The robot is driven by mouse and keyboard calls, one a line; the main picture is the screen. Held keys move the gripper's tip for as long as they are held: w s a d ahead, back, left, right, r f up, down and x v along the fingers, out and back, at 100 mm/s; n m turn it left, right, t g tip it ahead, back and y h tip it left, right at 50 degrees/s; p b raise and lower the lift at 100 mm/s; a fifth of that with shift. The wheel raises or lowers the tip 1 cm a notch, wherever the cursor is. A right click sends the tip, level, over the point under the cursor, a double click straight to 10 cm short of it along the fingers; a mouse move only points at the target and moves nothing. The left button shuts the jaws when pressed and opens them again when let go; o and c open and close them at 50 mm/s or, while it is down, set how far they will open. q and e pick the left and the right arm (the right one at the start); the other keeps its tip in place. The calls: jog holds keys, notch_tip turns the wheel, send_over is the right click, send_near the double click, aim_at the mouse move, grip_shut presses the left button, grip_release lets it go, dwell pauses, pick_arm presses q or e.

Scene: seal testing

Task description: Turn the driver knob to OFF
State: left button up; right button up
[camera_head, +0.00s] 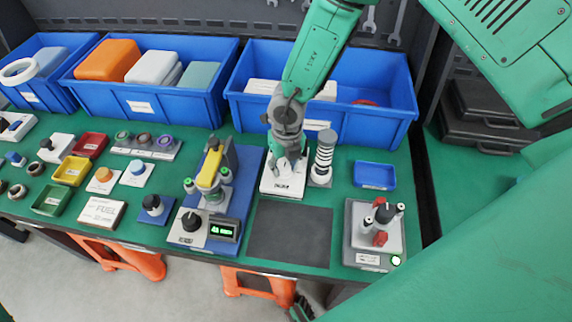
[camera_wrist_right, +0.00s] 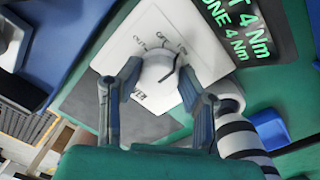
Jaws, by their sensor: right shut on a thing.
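The driver knob (camera_wrist_right: 158,72) is a pale round knob with a dark pointer line on a white panel (camera_wrist_right: 190,30), in the right wrist view. In the head view this gripper (camera_head: 287,160) points down onto the white base (camera_head: 283,188) and hides the knob. My left gripper is not seen.
A black-and-white striped cylinder (camera_head: 322,160) stands close right of the white base. A green-lettered display (camera_wrist_right: 245,30) reads 4 Nm. A yellow tool (camera_head: 210,170) on a blue plate stands left. A dark mat (camera_head: 290,232) lies clear in front. Blue bins (camera_head: 330,120) line the back.

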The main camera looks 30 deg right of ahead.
jog(key=shift+o, duration=0.2)
jog(key=shift+a, duration=0.3)
jog(key=shift+n, duration=0.4)
jog(key=shift+d+n+p, duration=0.35)
jog(key=shift+d+n, duration=0.1)
jog(key=shift+n, duration=0.85)
jog(key=shift+a+n+p, duration=0.25)
jog(key=shift+n+p, duration=0.2)
jog(key=shift+n, duration=1.25)
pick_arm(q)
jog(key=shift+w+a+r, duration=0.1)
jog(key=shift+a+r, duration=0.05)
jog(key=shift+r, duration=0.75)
pick_arm(e)
jog(key=shift+d+n, duration=0.2)
jog(key=shift+n, duration=0.3)
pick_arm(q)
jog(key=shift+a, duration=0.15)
pick_arm(e)
jog(key=shift+a, duration=0.1)
